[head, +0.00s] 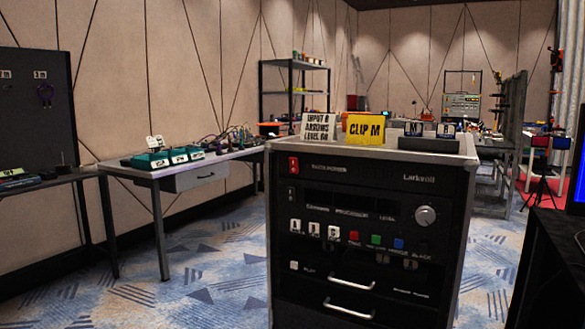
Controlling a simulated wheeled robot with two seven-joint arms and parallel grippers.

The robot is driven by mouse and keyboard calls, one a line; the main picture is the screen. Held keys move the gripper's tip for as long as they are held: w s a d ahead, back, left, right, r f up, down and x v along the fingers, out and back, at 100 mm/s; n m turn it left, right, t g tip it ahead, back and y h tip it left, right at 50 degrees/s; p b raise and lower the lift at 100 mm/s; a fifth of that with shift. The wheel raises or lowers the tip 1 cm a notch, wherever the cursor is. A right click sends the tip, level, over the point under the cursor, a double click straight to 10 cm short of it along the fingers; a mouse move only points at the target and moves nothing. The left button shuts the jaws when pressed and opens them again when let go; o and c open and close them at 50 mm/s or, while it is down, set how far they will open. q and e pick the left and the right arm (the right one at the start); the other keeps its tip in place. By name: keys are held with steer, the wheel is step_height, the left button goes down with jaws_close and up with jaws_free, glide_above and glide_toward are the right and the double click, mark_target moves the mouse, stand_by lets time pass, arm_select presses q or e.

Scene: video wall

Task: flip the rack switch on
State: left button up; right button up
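A black equipment rack (375,210) with a pale top stands in the middle right of the head view, its front panel facing me. A small red rocker-like switch (293,165) sits at the panel's upper left, beside small lettering too blurred to read surely. I cannot tell its on or off position. The panel also has a silver knob (425,216), a row of white, red, green and blue buttons (354,237), and two silver handles (351,282) below. Neither of my grippers is in view.
On the rack top stand a white sign (318,127) and a yellow card (365,128) reading "CLIP M". A table (215,161) with teal devices is at left. Carpet (215,275) left of the rack is clear.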

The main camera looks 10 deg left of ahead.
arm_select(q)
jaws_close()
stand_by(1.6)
